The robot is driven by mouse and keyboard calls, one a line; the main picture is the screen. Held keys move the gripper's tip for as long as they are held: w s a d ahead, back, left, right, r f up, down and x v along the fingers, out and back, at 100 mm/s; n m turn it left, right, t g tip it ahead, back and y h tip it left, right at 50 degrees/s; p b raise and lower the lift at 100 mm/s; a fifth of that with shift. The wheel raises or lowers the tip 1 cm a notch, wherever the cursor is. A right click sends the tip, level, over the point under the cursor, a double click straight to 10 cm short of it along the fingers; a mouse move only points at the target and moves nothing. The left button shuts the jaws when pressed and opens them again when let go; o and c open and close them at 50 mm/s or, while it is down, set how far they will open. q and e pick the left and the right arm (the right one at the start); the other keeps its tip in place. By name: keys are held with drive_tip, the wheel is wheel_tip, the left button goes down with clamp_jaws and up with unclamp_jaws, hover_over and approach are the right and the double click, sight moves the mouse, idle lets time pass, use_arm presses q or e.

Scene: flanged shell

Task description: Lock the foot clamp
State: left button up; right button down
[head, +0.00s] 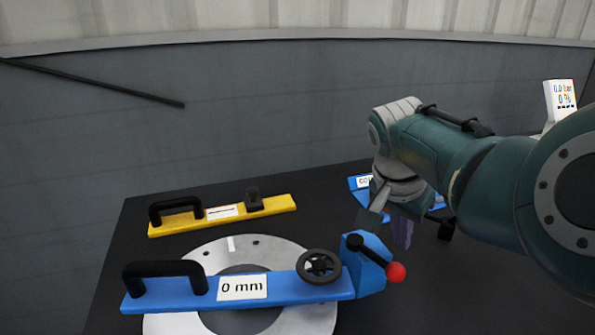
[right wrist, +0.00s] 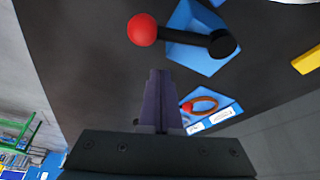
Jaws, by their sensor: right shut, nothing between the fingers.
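A blue bar tool (head: 185,291) with a black handle, a "0 mm" label and a black handwheel lies across a grey flanged ring (head: 170,323). At its right end, a blue block (head: 369,278) carries a black lever with a red ball knob (head: 396,272), pointing down and right. In the right wrist view the red ball (right wrist: 142,30) and its lever lie beyond the fingertips, apart from them. My right gripper (head: 402,232) is shut and empty, above and right of the block; its fingers also show in the wrist view (right wrist: 157,85). No part is marked as the foot clamp.
A yellow bar tool (head: 275,204) with a black handle lies behind the ring. Another blue item (head: 359,182), partly hidden by my right arm, lies behind; in the wrist view it shows a red ball and an orange ring (right wrist: 205,105). A white display (head: 560,98) reads 0 %. The front right tabletop is clear.

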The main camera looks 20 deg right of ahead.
use_arm(q)
drive_tip(key=r+p, duration=0.1)
drive_tip(key=r, duration=0.1)
drive_tip(key=r+p, duration=0.1)
drive_tip(key=shift+w+d+r+p, duration=0.15)
drive_tip(key=shift+w+p, duration=0.1)
drive_tip(key=shift+p, duration=0.05)
use_arm(e)
drive_tip(key=w+v, duration=0.1)
drive_tip(key=v, duration=0.9)
drive_tip(key=shift+s+d, duration=0.2)
drive_tip(key=shift+d, duration=0.05)
drive_tip(key=shift+r, duration=0.1)
drive_tip(key=s+f+n+t+p, duration=0.2)
drive_tip(key=s+n, duration=0.5)
drive_tip(key=s, duration=0.3)
drive_tip(key=s+a+r+n+y+p, duration=0.2)
drive_tip(key=s+a+r+n+y, duration=0.2)
drive_tip(key=s+a+n, duration=0.75)
use_arm(q)
wheel_tip(320, 180, up, 41)
drive_tip(key=p, duration=3.7)
drive_tip(key=shift+r, duration=0.2)
use_arm(e)
wheel_tip(320, 180, up, 37)
drive_tip(key=m, duration=0.2)
drive_tip(key=shift+s+a, duration=0.3)
drive_tip(key=shift+s, duration=0.1)
drive_tip(key=shift+r, duration=0.1)
